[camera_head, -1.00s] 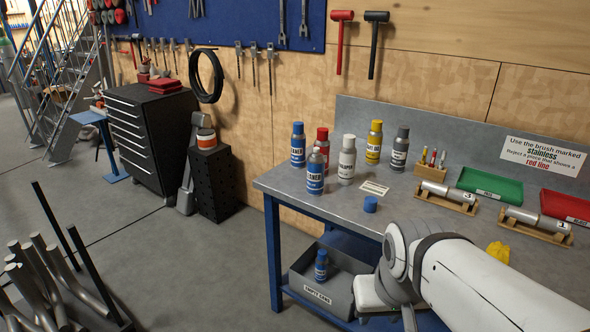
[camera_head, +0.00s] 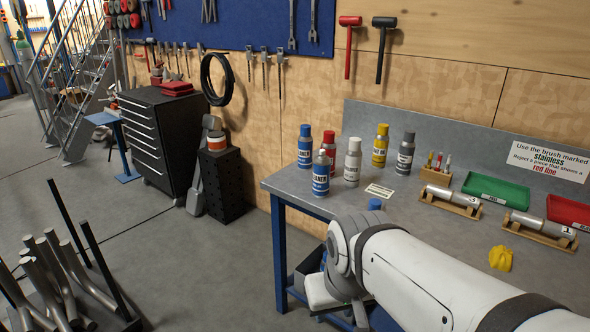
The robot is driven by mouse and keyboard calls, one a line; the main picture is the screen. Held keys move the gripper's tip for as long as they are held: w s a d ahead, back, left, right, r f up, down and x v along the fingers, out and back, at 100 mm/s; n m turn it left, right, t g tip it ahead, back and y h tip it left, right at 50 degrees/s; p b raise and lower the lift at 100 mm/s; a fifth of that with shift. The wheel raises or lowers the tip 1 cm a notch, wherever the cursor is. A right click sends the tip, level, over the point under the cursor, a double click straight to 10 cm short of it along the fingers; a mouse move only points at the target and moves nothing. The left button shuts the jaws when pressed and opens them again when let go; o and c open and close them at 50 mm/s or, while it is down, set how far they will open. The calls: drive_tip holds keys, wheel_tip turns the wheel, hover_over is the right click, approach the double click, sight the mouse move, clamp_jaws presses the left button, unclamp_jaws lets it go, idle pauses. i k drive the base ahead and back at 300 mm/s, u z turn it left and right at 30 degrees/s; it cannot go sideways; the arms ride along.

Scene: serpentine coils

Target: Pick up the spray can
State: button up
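Several spray cans stand upright in a group on the left end of the grey workbench (camera_head: 440,229). They are a blue can with a blue cap (camera_head: 304,148), a blue can with a bare grey top (camera_head: 320,174), a red can (camera_head: 328,146), a white can (camera_head: 353,164), a yellow can (camera_head: 380,147) and a dark grey can (camera_head: 406,154). The front blue can partly hides the red one. A loose blue cap (camera_head: 375,204) shows on the bench, just above my arm in the picture. My white arm crosses the lower right; my gripper's fingers do not show.
A flat label (camera_head: 380,190) lies before the cans. A marker block (camera_head: 436,177), metal cylinders on wooden cradles (camera_head: 450,201), a green tray (camera_head: 496,191), a red tray (camera_head: 570,213) and a yellow cloth (camera_head: 500,258) are to the right. Metal bars stand at lower left; open floor lies between.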

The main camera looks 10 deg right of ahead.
sight(322, 171)
drive_tip(key=i, duration=0.95)
drive_tip(key=u, duration=0.05)
